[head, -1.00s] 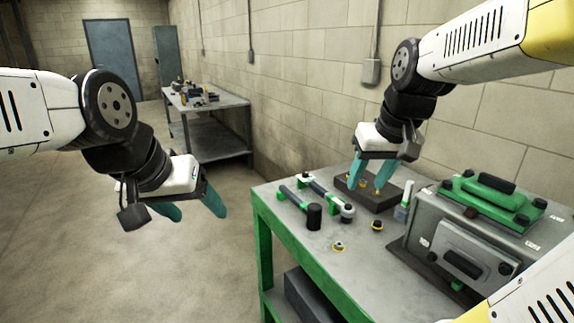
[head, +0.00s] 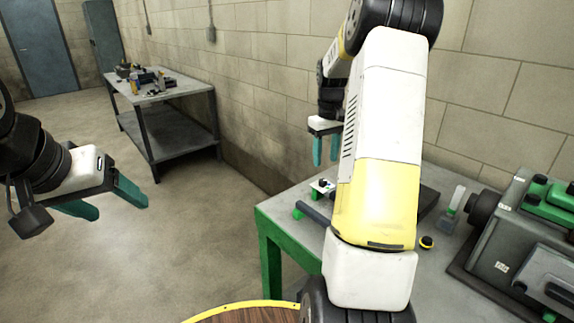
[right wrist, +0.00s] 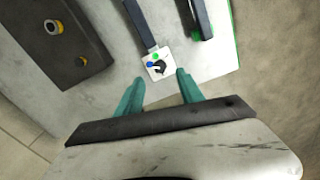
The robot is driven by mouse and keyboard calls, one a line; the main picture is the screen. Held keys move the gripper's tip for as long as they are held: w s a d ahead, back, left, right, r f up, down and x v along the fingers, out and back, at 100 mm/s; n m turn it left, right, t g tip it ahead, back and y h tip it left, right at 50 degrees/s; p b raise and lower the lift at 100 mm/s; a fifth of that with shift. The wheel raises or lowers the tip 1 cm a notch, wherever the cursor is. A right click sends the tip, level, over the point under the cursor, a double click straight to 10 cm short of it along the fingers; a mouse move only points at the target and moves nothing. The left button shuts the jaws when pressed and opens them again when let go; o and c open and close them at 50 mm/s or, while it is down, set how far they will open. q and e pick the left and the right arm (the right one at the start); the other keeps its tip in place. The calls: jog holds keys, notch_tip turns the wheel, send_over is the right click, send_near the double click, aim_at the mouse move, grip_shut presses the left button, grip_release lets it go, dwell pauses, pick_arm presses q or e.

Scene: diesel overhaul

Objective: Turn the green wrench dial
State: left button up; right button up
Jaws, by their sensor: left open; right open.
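The wrench ends in a white square plate (head: 322,187) near the table's far left edge. The right wrist view shows this plate (right wrist: 161,66) with a green spot, a blue spot and a black pointer-like piece. The wrench's dark shaft (right wrist: 140,22) runs away from it; in the head view my right arm hides the rest. My right gripper (head: 325,163) is open and empty above the plate. In the right wrist view, the plate appears just beyond and between its fingertips (right wrist: 160,77), apparently without contact. My left gripper (head: 120,210) is open and empty over the floor.
The hammer's dark handle (head: 314,213) lies close beside the wrench. A dark block (right wrist: 50,40) with yellow-ringed parts lies nearby. A grey machine (head: 510,240) with green parts stands at the right. A second workbench (head: 165,90) is far back. A round wooden top (head: 250,314) shows in front.

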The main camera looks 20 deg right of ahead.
aim_at(323, 180)
jog(key=shift+w+f, duration=0.25)
jog(key=shift+f, duration=0.4)
notch_tip(323, 180, down, 7)
jog(key=shift+r, duration=0.1)
grip_shut()
